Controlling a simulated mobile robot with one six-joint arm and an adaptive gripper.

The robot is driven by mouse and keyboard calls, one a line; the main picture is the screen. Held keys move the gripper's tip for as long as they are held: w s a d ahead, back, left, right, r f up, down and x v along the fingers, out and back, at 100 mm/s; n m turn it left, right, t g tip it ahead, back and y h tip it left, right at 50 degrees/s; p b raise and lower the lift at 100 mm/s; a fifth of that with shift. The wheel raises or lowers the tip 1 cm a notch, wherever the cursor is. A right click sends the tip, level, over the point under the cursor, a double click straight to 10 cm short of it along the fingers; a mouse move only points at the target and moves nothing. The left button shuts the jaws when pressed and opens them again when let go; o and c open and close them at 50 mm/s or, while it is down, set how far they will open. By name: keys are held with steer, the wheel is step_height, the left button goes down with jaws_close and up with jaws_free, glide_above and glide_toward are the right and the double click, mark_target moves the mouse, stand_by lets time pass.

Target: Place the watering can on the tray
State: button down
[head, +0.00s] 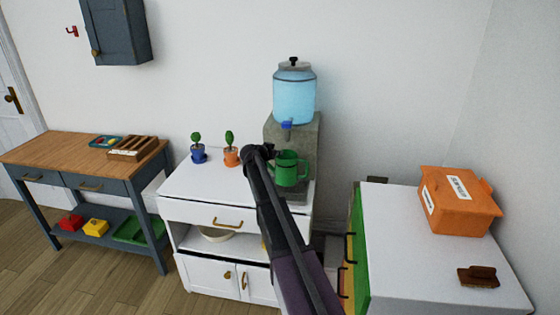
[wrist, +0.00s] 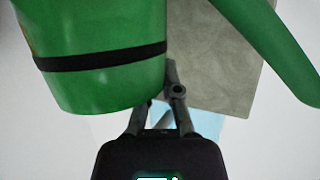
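The green watering can (head: 291,172) shows in the head view in front of the water dispenser, on or just above its grey base. In the wrist view it looms close at the upper left, with a black band (wrist: 100,57). A long green part (wrist: 275,45) slants at the upper right. My gripper (head: 262,152) is at the can's left in the head view. In the wrist view its fingers (wrist: 160,90) reach up beside the can, one partly hidden behind it; I cannot tell whether they grip it. A blue tray (head: 98,141) with small items lies on the wooden table.
The water dispenser (head: 294,97) stands on a stone block on the white cabinet (head: 190,186), beside blue and orange potted plants (head: 231,156). A green container (head: 139,231) is on the table's (head: 55,149) lower shelf. An orange box (head: 459,203) stands on the right cabinet.

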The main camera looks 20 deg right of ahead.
steer(key=shift+f, duration=0.1)
steer(key=shift+f+b, duration=1.7)
steer(key=shift+b, duration=0.05)
steer(key=shift+f, duration=0.1)
steer(key=c, duration=0.8)
jaws_free()
steer(key=shift+s+a+r, duration=0.1)
steer(key=shift+a+r, duration=0.05)
steer(key=shift+r, duration=0.1)
steer(key=p+v, duration=0.4)
steer(key=v, duration=0.7)
steer(key=shift+a+p, duration=0.3)
steer(key=shift+a, duration=0.05)
steer(key=shift+s+r, duration=0.1)
steer(key=shift+r, duration=0.05)
